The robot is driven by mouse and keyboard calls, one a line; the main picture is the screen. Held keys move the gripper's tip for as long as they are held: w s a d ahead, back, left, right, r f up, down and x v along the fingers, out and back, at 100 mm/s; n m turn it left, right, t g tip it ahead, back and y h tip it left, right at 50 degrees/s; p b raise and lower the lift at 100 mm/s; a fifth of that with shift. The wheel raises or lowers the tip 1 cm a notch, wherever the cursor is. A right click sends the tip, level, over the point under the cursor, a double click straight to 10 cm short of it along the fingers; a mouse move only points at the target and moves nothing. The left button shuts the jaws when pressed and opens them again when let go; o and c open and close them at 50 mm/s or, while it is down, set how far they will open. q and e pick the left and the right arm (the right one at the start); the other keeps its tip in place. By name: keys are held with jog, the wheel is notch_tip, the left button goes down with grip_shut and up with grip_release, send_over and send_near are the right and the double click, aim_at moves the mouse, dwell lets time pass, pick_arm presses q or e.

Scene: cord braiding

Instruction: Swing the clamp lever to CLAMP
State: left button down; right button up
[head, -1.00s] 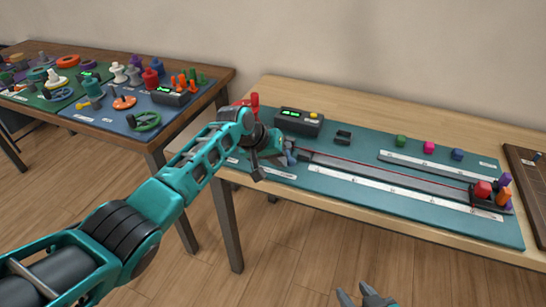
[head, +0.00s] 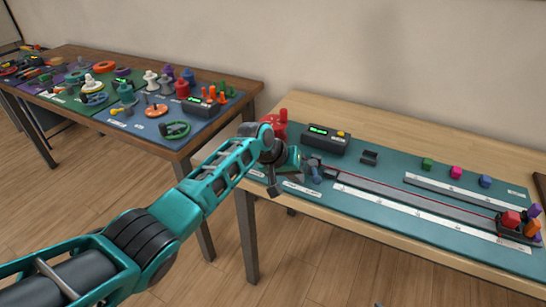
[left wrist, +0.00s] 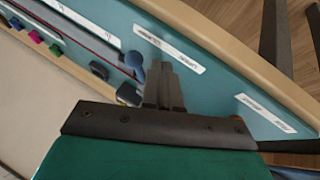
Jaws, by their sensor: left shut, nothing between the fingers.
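A blue lever with a round knob (left wrist: 135,61) stands at the left end of the cord track on the teal mat. In the head view it shows as a small blue shape (head: 316,172). I take it for the clamp lever. My left gripper (head: 304,165) is at this end of the mat, just beside the lever. In the left wrist view its fingers (left wrist: 159,68) are shut and empty, close to the knob; I cannot tell whether they touch it. White label strips (left wrist: 168,49) lie nearby, too small to read. My right gripper is not in view.
A black box with a green display (head: 325,140) and a red object (head: 275,122) stand behind my left gripper. A red cord (head: 420,195) runs right to a block with coloured pegs (head: 518,222). Another cluttered table (head: 130,70) is at left.

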pick_arm(q)
jog(key=shift+s+a+r, duration=0.25)
jog(key=shift+a+r, duration=0.15)
jog(key=shift+a, duration=0.2)
jog(key=shift+s+a+r, duration=0.2)
jog(key=shift+a+r, duration=0.2)
jog(key=shift+a, duration=0.15)
jog(key=s+d+v, duration=0.1)
jog(key=v, duration=0.7)
jog(key=s+a+f+t, duration=0.1)
jog(key=s+a+f, duration=0.15)
jog(key=f, duration=0.25)
jog(key=s+a+f+n+t, duration=0.1)
jog(key=s+f, duration=0.2)
jog(key=f, duration=0.2)
jog(key=s+a+f+t, duration=0.1)
jog(key=s+a+f, duration=0.1)
jog(key=s+f, duration=0.15)
jog(key=s+a+f+t+y, duration=0.1)
jog(key=s+a+f+t, duration=0.1)
jog(key=s+a, duration=0.3)
jog(key=s+a+f+m+t+y, duration=0.1)
jog(key=s+a, duration=0.4)
jog(key=s, duration=0.6)
jog(key=shift+s+f+t+y, duration=0.35)
jog(key=shift+f+t+y, duration=0.15)
jog(key=shift+f+y, duration=0.25)
jog(key=shift+r, duration=0.1)
